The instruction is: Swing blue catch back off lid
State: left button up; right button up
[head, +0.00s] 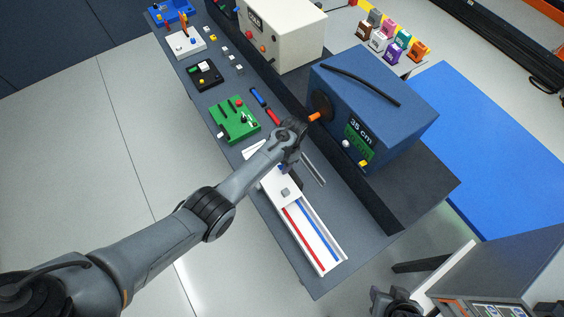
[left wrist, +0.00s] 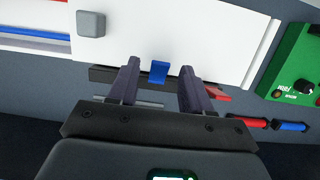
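The white tank (head: 336,262) lies on the dark bench, with red and blue strips inside its open part. Its white lid (left wrist: 180,35) carries a grey knob (left wrist: 91,24), which also shows in the head view (head: 285,192). The small blue catch (left wrist: 159,72) stands at the lid's near edge in the left wrist view, by a dark bar (left wrist: 103,75). My left gripper (left wrist: 158,84) is open, its fingers on either side of the catch with gaps on both sides. My right gripper seems to be the dark shape at the bottom of the head view (head: 396,302); its fingers are unclear.
A green board (head: 233,118) and red and blue rods (head: 258,97) lie beside the tank. A blue box (head: 385,90) with a "35 cm" display and an orange handle (head: 315,117) stands close to my left wrist. A cream box (head: 285,30) stands farther back.

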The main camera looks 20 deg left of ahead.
pick_arm(q)
jog(key=p+v, duration=0.6)
jog(key=v, duration=0.4)
jog(key=shift+r, duration=0.4)
jog(key=shift+w, duration=0.15)
